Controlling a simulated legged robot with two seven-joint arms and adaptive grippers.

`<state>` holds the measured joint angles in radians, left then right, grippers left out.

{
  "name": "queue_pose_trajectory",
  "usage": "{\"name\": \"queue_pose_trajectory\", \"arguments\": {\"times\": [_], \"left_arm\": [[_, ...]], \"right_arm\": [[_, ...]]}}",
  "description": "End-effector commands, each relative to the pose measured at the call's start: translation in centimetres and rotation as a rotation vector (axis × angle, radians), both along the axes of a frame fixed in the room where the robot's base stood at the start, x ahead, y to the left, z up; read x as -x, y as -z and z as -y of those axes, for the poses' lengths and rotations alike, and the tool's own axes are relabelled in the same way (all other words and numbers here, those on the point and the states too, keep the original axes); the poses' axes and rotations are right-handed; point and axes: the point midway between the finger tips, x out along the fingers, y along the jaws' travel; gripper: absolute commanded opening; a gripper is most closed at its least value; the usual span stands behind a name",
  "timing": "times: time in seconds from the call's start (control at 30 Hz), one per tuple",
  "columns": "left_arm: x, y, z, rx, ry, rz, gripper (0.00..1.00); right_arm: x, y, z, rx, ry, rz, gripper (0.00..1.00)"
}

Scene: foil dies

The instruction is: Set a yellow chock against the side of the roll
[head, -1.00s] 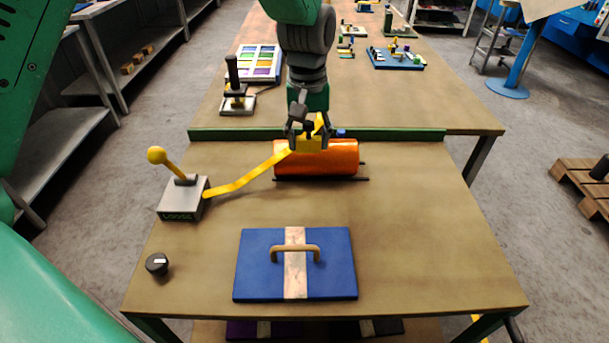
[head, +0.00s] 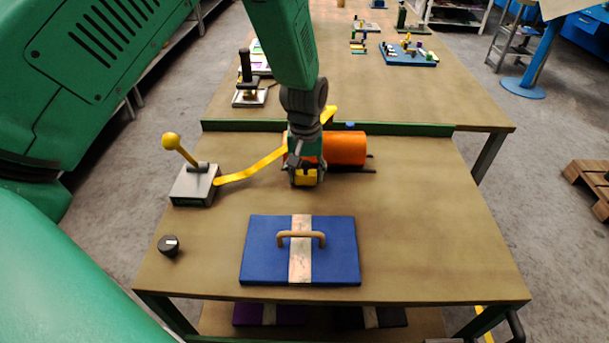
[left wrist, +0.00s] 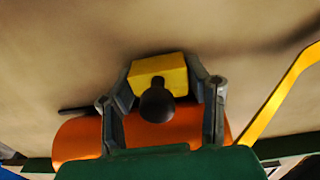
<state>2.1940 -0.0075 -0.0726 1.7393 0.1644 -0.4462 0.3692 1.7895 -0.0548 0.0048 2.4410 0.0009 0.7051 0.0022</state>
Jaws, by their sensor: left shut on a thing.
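The orange roll (head: 346,149) lies on its side across the back of the near table, on dark rails. My left gripper (head: 305,178) is shut on a yellow chock (head: 306,179) just in front of the roll's left part. In the left wrist view the chock (left wrist: 160,72) sits between the two fingers, with a dark round knob in front of it, and the roll (left wrist: 80,138) lies behind. Whether the chock touches the table or the roll cannot be told. My arm hides part of the roll. My right gripper is not in view.
A yellow strap (head: 252,165) runs from a grey box with a yellow-knobbed lever (head: 194,186) towards the roll. A blue board with a handle (head: 263,250) lies in front. A black knob (head: 169,245) is at left. The table's right side is clear.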

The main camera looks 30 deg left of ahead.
Motion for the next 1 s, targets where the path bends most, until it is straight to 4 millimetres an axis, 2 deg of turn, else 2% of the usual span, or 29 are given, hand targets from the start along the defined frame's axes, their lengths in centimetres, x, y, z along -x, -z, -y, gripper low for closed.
{"name": "queue_pose_trajectory", "arguments": {"times": [0.1, 0.37, 0.4, 0.47, 0.83, 1.0], "left_arm": [[0.1, 1.3, -0.2, 0.003, 0.0, -0.002, 0.12], [0.1, 1.6, -0.8, 0.009, -0.001, -0.001, 0.12], [0.1, 1.7, -0.8, 0.009, -0.001, -0.001, 0.46], [0.1, 1.6, -0.7, 0.008, -0.001, 0.0, 0.63], [0.0, 1.0, -0.1, 0.002, 0.0, 0.001, 0.63], [0.0, -1.4, -0.4, 0.004, -0.001, 0.005, 0.63]], "right_arm": [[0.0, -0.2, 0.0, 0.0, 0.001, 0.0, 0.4], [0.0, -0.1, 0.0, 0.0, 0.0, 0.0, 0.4], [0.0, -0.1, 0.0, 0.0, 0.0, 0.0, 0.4], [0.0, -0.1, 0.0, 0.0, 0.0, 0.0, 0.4], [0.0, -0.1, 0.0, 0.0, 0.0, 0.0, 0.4], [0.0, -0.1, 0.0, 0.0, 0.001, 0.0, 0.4]]}}
